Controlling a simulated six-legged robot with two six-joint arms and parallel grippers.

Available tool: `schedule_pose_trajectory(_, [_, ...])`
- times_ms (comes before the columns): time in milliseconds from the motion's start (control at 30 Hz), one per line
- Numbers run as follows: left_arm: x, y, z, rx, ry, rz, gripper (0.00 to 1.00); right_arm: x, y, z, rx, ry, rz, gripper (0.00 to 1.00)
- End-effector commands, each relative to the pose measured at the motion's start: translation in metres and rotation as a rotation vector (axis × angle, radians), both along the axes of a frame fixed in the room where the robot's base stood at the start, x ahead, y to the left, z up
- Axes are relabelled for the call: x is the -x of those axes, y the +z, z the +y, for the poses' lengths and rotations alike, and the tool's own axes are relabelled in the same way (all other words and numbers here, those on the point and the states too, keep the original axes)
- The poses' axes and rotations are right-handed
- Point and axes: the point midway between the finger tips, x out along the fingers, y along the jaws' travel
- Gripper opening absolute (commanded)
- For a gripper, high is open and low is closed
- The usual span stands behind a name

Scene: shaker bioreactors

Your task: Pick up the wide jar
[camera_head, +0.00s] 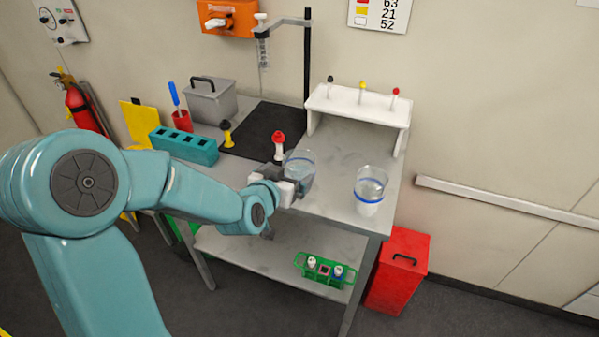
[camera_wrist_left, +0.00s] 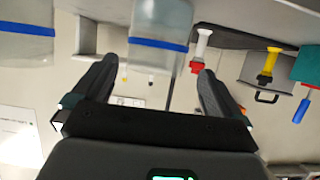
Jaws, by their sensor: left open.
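A clear jar with a blue band (camera_head: 301,160) stands on the grey bench, partly hidden by my left gripper (camera_head: 291,187). In the left wrist view, which looks upside down, this jar (camera_wrist_left: 160,20) is straight ahead of the open left gripper (camera_wrist_left: 157,68), in line with the gap between its fingers. Nothing is gripped; whether a finger touches the jar cannot be told. A second clear jar with a blue band and whitish lower part (camera_head: 370,184) stands to the right; it also shows in the left wrist view (camera_wrist_left: 25,42). Which jar is wider is unclear.
Behind the jars is a white rack (camera_head: 358,104) with several coloured-top pieces. A red-topped white piece (camera_head: 279,146) stands just left of the near jar. A teal block (camera_head: 183,146) and a black mat (camera_head: 262,128) lie further left. A red box (camera_head: 398,268) stands below right.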

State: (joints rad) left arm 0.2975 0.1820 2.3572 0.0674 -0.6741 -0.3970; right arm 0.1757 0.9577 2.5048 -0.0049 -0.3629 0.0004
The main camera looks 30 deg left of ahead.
Motion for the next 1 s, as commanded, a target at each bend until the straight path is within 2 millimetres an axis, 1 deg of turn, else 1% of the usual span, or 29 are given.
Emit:
schedule_pose_trajectory(33, [-0.008, -0.003, 0.001, 0.0, 0.0, 0.001, 1.0, 0.0, 0.002, 0.0, 0.0, 0.0, 0.0, 0.43])
schedule_pose_trajectory(100, [-0.015, -0.006, 0.002, 0.0, 0.0, 0.001, 1.0, 0.0, 0.003, 0.0, 0.0, -0.001, 0.0, 0.43])
schedule_pose_trajectory(267, [-0.026, -0.009, 0.003, 0.0, 0.001, 0.0, 1.0, 0.0, 0.006, 0.0, 0.0, 0.0, 0.0, 0.43])
schedule_pose_trajectory(433, [-0.051, -0.015, 0.006, 0.0, 0.001, 0.002, 1.0, 0.0, 0.019, 0.0, 0.0, 0.0, 0.0, 0.43])
schedule_pose_trajectory(533, [-0.063, -0.022, 0.009, 0.0, 0.001, 0.001, 1.0, 0.0, 0.02, 0.0, 0.0, 0.0, -0.001, 0.43])
schedule_pose_trajectory(633, [-0.068, -0.025, 0.011, 0.0, 0.001, 0.0, 1.0, 0.0, 0.02, 0.0, 0.0, 0.0, -0.001, 0.43])
schedule_pose_trajectory(833, [-0.069, -0.026, 0.011, 0.0, 0.001, 0.0, 1.0, 0.0, 0.02, 0.0, 0.0, 0.0, 0.0, 0.43])
schedule_pose_trajectory(867, [-0.069, -0.026, 0.011, 0.0, 0.001, 0.0, 0.94, 0.0, 0.02, 0.0, 0.0, 0.0, 0.0, 0.43])
schedule_pose_trajectory(900, [-0.069, -0.026, 0.011, 0.0, 0.001, 0.0, 0.8, 0.0, 0.02, 0.0, 0.0, 0.0, 0.0, 0.43])
schedule_pose_trajectory(967, [-0.069, -0.026, 0.011, 0.0, 0.0, 0.0, 0.61, 0.0, 0.02, 0.0, 0.0, 0.0, 0.0, 0.43])
schedule_pose_trajectory(1000, [-0.068, -0.026, 0.011, 0.0, 0.0, 0.0, 0.53, 0.0, 0.02, 0.0, 0.0, 0.0, 0.0, 0.43])
